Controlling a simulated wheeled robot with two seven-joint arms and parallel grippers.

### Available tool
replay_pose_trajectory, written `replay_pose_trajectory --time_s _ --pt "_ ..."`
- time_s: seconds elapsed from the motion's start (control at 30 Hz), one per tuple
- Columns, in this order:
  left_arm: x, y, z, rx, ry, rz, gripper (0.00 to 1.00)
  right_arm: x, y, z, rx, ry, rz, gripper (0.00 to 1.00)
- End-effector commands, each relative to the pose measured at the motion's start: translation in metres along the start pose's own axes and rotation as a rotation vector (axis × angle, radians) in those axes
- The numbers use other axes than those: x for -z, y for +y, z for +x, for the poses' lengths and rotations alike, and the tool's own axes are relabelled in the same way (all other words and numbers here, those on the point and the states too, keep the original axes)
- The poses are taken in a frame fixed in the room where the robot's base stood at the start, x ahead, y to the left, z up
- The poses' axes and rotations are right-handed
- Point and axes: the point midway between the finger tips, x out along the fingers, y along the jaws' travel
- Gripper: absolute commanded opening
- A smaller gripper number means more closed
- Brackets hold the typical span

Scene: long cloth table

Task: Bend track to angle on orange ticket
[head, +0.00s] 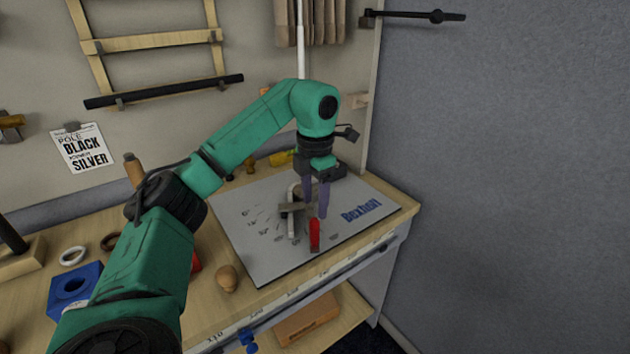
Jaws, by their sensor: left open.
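My left gripper (315,209) is open, with its purple fingers pointing down over a grey bending board (262,254) on the table. The board bears printed angle marks and blue lettering. A small metal fixture (291,222) stands on the board, just left of the fingers. A red upright handle (314,236) is right below and in front of the fingertips; I cannot tell whether they touch it. I cannot make out the track apart from the fixture. A small orange patch (265,90) shows on the wall behind the arm; I cannot read it. My right gripper is out of view.
On the wooden table (213,300) are a round wooden knob (227,278), a blue block with a hole (75,287) and a white ring (72,256). A clipboard (82,151) hangs on the wall. A grey wall (500,180) stands at right.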

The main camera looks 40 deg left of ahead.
Motion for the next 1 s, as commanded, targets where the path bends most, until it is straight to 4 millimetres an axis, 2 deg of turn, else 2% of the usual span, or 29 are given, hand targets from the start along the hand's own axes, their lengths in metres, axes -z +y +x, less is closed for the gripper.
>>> replay_pose_trajectory --time_s 0.03,0.1,0.27,0.87,0.93,0.97,1.0 --pt "-0.001 0.000 -0.024 -0.003 -0.006 0.001 0.61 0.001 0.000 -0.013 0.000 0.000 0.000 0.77" --pt "0.000 0.001 -0.043 -0.003 -0.005 0.000 0.61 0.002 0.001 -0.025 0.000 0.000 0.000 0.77" --pt "0.000 0.000 -0.063 -0.001 -0.002 0.001 0.61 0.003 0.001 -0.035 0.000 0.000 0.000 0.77" --pt "-0.002 -0.002 -0.061 0.003 -0.006 0.007 0.61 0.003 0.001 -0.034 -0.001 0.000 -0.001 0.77" --pt "-0.013 -0.014 -0.055 0.025 -0.038 0.041 0.61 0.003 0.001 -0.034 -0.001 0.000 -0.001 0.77" --pt "-0.021 -0.024 -0.051 0.045 -0.065 0.067 0.61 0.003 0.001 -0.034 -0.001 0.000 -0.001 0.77" --pt "-0.035 -0.043 -0.043 0.082 -0.113 0.109 0.61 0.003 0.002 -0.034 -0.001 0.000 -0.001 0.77"
